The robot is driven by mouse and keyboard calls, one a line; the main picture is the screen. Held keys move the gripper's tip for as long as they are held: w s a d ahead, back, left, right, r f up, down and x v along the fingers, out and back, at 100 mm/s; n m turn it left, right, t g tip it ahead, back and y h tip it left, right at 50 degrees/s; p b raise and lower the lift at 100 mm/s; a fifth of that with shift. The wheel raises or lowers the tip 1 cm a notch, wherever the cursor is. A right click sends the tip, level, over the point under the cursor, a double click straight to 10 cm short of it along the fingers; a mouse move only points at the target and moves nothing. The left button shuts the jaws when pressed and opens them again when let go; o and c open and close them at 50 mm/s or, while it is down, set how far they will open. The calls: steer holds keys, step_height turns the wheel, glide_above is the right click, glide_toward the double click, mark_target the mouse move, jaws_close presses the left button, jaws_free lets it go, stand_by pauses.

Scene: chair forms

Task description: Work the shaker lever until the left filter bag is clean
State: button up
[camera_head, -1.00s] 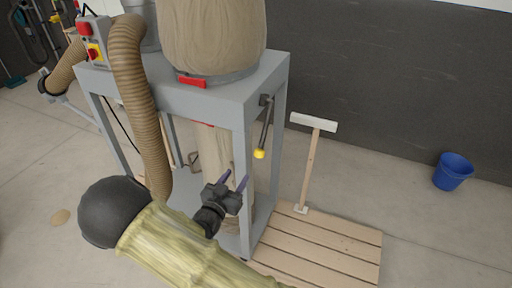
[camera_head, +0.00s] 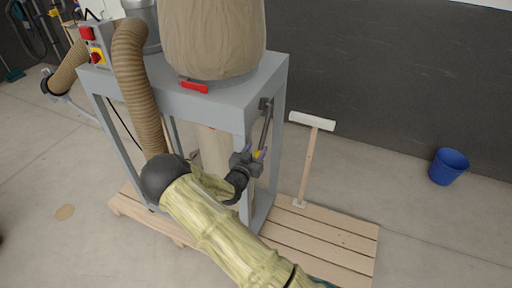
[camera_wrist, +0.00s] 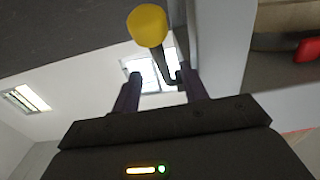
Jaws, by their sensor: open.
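The filter bag (camera_head: 212,40) is a large dusty tan bag bulging above the grey frame (camera_head: 225,104). The shaker lever (camera_head: 265,125) is a dark rod hanging down on the frame's right side, with a yellow knob at its lower end. In the wrist view the yellow knob (camera_wrist: 147,25) is just beyond my fingertips, with the rod running away behind it. My gripper (camera_head: 255,153) is open at the knob's height in the head view. In the wrist view my gripper (camera_wrist: 157,83) has nothing between its fingers. My gripper partly hides the knob in the head view.
A ribbed hose (camera_head: 135,85) and a switch box (camera_head: 97,45) are left of the bag. A wooden pallet (camera_head: 335,243) lies under the frame, with a white-headed tool (camera_head: 308,165) standing on it. A blue bucket (camera_head: 449,167) is far right on open floor.

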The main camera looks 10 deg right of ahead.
jaws_close()
stand_by(1.4)
jaws_free()
steer(key=b+v, duration=0.6)
steer(key=v, duration=1.1)
steer(key=shift+s+b, duration=0.2)
steer(key=shift+b, duration=0.1)
